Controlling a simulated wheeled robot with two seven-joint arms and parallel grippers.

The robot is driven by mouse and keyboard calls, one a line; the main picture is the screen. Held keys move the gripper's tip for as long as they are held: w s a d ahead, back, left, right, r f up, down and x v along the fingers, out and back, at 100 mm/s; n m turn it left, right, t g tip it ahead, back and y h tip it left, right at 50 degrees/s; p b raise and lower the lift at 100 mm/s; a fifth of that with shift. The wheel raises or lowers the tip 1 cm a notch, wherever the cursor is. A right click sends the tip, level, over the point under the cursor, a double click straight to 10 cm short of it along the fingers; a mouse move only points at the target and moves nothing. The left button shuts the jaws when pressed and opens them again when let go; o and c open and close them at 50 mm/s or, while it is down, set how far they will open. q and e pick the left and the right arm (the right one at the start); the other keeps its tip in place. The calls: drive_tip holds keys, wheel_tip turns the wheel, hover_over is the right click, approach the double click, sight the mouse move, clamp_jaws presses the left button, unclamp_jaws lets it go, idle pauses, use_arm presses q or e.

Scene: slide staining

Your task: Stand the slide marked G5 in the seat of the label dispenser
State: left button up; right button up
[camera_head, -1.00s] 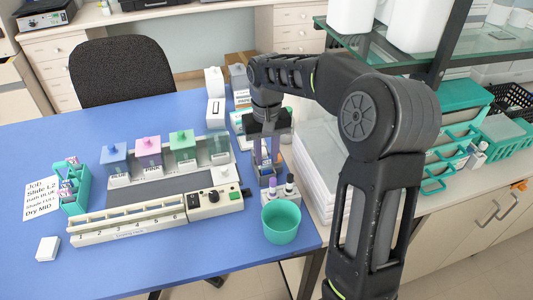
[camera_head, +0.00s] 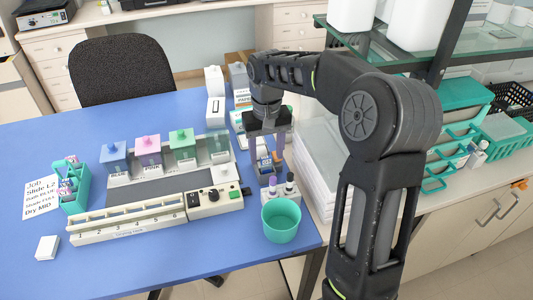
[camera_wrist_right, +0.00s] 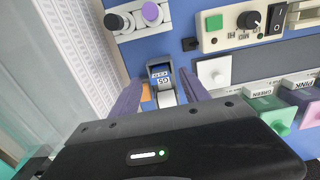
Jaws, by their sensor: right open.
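The label dispenser (camera_head: 268,181) is a small dark blue-grey unit near the right side of the blue table. It also shows in the right wrist view (camera_wrist_right: 153,67). A piece marked G5 (camera_wrist_right: 163,80), apparently the slide's label end, shows upside down at the dispenser in the wrist view. Whether it is fully down in the seat I cannot tell. My right gripper (camera_wrist_right: 160,77) is open, with its two purple fingers on either side of the G5 piece and apart from it. In the head view the right gripper (camera_head: 269,143) is above the dispenser. My left gripper is not in view.
A holder with purple- and black-capped bottles (camera_head: 282,196) and a green cup (camera_head: 281,221) stand in front of the dispenser. The staining station (camera_head: 150,216) lies to the left, with coloured-lid jars behind. A teal slide rack (camera_head: 73,196) stands far left. White paper stacks (camera_head: 317,170) border the right.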

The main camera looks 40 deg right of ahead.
wheel_tip(320, 180, up, 7)
drive_tip(key=shift+r, duration=0.1)
idle(2.5)
